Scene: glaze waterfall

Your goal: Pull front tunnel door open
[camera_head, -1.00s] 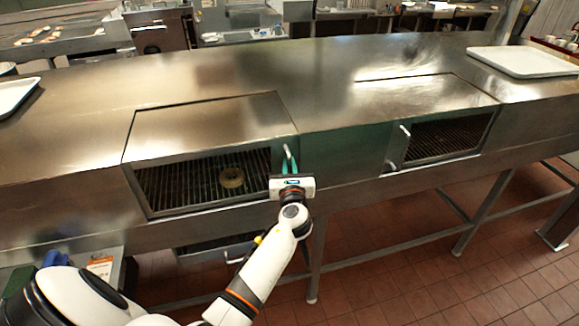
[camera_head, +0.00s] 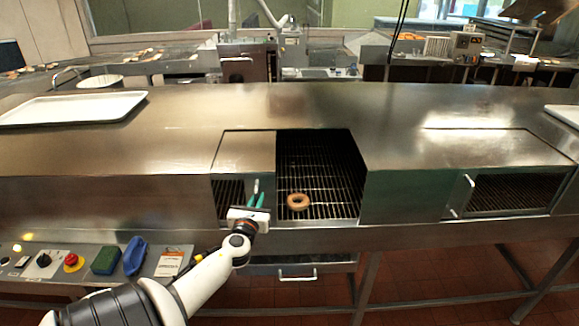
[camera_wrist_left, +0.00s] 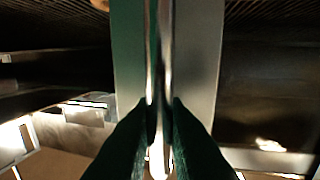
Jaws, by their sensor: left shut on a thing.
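The front tunnel door (camera_head: 245,150) is the left one of two on the long steel housing. It stands partly open, slid to the left, with the dark grill opening (camera_head: 320,170) bare to its right. My left gripper (camera_head: 257,200) is at the door's right edge, its teal fingers shut on the upright metal handle (camera_head: 256,186). In the left wrist view, the handle (camera_wrist_left: 158,160) runs between the two dark green fingers (camera_wrist_left: 160,130) in front of the door's pale edge (camera_wrist_left: 205,60). My right gripper is not in view.
A doughnut (camera_head: 298,202) lies on the grill inside the opening. A white tray (camera_head: 70,107) lies on top.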

